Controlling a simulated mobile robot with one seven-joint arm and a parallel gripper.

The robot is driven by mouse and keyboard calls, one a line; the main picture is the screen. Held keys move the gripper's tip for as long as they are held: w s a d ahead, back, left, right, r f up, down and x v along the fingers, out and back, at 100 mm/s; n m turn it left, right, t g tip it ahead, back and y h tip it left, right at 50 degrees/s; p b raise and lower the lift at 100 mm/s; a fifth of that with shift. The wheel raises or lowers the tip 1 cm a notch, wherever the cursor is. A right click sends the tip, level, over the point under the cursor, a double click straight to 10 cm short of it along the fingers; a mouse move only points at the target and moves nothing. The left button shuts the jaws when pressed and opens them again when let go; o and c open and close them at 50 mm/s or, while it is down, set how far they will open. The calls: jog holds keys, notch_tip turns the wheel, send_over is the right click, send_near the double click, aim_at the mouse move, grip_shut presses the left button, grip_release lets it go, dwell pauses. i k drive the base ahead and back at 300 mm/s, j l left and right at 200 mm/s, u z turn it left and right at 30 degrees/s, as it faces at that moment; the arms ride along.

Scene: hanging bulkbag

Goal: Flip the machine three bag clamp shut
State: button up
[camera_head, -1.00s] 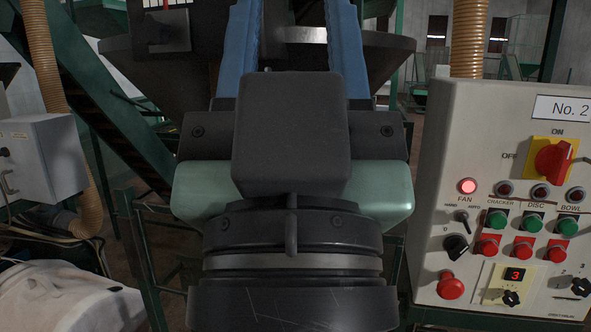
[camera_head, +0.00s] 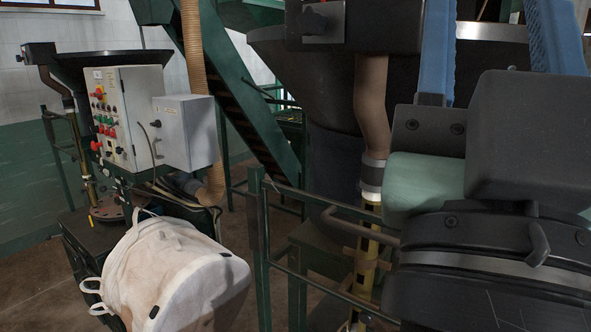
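My gripper (camera_head: 495,35) is at the upper right, seen from behind its dark wrist. Its two blue fingers stand well apart, and their tips run out of the top of the picture. I see nothing held between the visible parts. Left of it stands a machine with a dark bowl (camera_head: 275,60), a brown hose (camera_head: 371,105) and a yellow upright pipe (camera_head: 368,245) with small brown fittings. I cannot make out for sure which part is the bag clamp or whether it is open. My wrist hides part of this machine. No machine number is readable.
A white bulk bag (camera_head: 165,270) bulges at the lower left. Behind it are a control panel (camera_head: 120,115) and a grey box (camera_head: 185,130). A green rail (camera_head: 262,250) stands between the bag and the yellow pipe. Bare floor (camera_head: 30,275) shows at the far left.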

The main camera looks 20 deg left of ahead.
aim_at(102, 188)
jog(key=u, duration=0.85)
jog(key=i+j+u, duration=0.35)
jog(key=j, duration=0.15)
jog(key=i+j+u, duration=0.35)
jog(key=i+j, duration=0.1)
